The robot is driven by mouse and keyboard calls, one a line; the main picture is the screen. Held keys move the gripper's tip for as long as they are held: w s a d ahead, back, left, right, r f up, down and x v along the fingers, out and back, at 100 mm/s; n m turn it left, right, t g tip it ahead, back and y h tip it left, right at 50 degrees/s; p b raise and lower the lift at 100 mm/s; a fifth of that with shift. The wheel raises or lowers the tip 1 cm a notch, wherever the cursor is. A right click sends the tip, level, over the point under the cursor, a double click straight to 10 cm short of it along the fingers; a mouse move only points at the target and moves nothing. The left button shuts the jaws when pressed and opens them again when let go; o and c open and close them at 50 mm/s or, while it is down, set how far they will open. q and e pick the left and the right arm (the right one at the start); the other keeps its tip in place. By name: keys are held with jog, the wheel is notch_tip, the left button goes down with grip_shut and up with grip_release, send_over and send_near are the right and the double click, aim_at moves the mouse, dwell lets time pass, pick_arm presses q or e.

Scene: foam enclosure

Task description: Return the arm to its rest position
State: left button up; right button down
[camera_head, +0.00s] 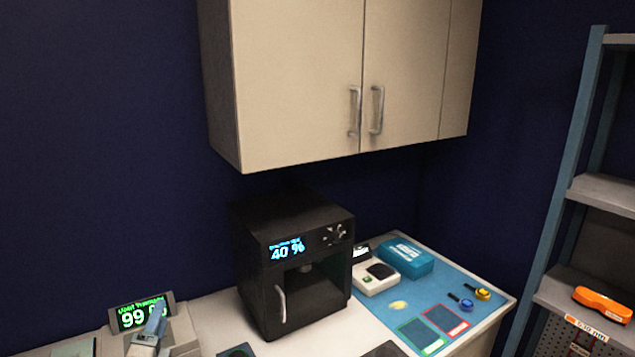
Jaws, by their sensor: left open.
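What looks like part of my left gripper (151,328) shows at the bottom left, grey and blue, in front of a small display (142,313) with green digits. It is open, and I see nothing held in it. The rest of my left arm is hard to make out at the bottom edge. My right gripper is not in view.
A black machine (292,265) reading 40 % stands on the white counter (213,312). A blue mat (398,317) right of it bears a teal box (405,257), a small white device (376,283) and small tools. A cabinet (300,80) hangs above; a shelf rack (572,190) stands at right.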

pick_arm(q)
jog(key=s+a+f+n+g+y, duration=0.1)
jog(key=s+f+n+g+y, duration=0.3)
jog(key=s+f+n+g, duration=0.95)
jog(key=s+d+f+n+g+h, duration=0.1)
jog(key=s+d+f+n, duration=0.1)
jog(key=s, duration=0.5)
jog(key=s+d+f+n+g+h, duration=0.2)
jog(key=s+d, duration=0.1)
jog(key=s, duration=0.5)
jog(key=s+d+f+n+g+h, duration=0.1)
jog(key=s+d+f+n, duration=0.1)
jog(key=s, duration=0.5)
notch_tip(320, 180, down, 36)
jog(key=a+g+b, duration=0.1)
jog(key=a+b, duration=0.2)
jog(key=b, duration=0.4)
jog(key=s+f+b, duration=0.3)
jog(key=s+f, duration=0.6)
jog(key=f, duration=0.4)
jog(key=s+f+g+b, duration=0.1)
jog(key=s+f+b, duration=0.2)
jog(key=s+f, duration=0.6)
notch_tip(320, 180, down, 5)
jog(key=shift+s+a+n, duration=0.2)
jog(key=shift+a+n, duration=0.15)
jog(key=shift+a, duration=0.05)
jog(key=shift+o, duration=0.2)
jog(key=shift+g, duration=0.25)
